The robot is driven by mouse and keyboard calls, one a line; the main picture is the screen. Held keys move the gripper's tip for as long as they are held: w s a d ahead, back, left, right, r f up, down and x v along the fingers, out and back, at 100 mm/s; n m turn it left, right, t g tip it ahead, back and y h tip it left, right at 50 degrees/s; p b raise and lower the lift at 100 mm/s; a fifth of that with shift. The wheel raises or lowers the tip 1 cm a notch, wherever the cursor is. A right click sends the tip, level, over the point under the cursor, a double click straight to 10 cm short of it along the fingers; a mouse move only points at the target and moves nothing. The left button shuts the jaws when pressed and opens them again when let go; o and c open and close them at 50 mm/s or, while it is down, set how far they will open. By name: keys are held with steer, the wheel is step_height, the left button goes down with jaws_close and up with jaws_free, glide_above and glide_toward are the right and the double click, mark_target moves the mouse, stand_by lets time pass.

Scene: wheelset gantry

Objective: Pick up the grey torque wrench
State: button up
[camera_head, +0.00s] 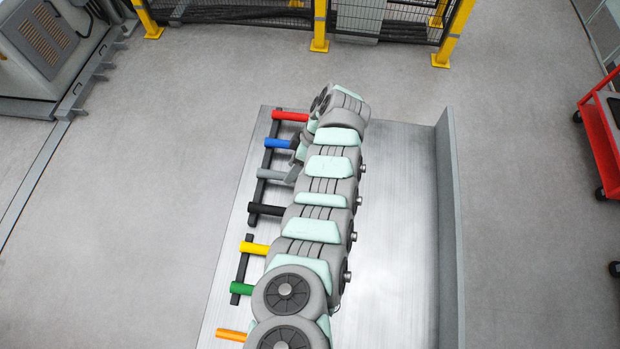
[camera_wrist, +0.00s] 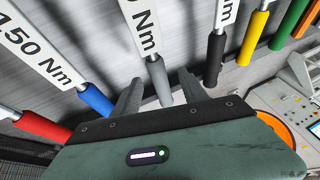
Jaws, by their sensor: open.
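The grey torque wrench shows its grey handle (camera_head: 272,174) in the head view, between the blue and black handles. In the wrist view its grey handle (camera_wrist: 158,82) hangs at the end of a white shaft marked "Nm". My gripper (camera_wrist: 163,84) is open, with one finger on each side of the grey handle in the picture. I cannot tell whether the fingers touch it. In the head view my arm hides most of my gripper and the wrench shafts.
Close neighbours are the blue handle (camera_wrist: 95,100) and the black handle (camera_wrist: 214,62). Red (camera_wrist: 42,124), yellow (camera_wrist: 253,38), green and orange handles are further out. Dark rack bars (camera_head: 262,187) carry the wrenches. The metal platform (camera_head: 395,220) is bare right of my arm.

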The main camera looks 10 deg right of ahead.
steer(key=shift+x, duration=2.55)
steer(key=shift+w+d, duration=0.1)
steer(key=shift+d, duration=0.05)
steer(key=shift+c, duration=0.2)
jaws_close()
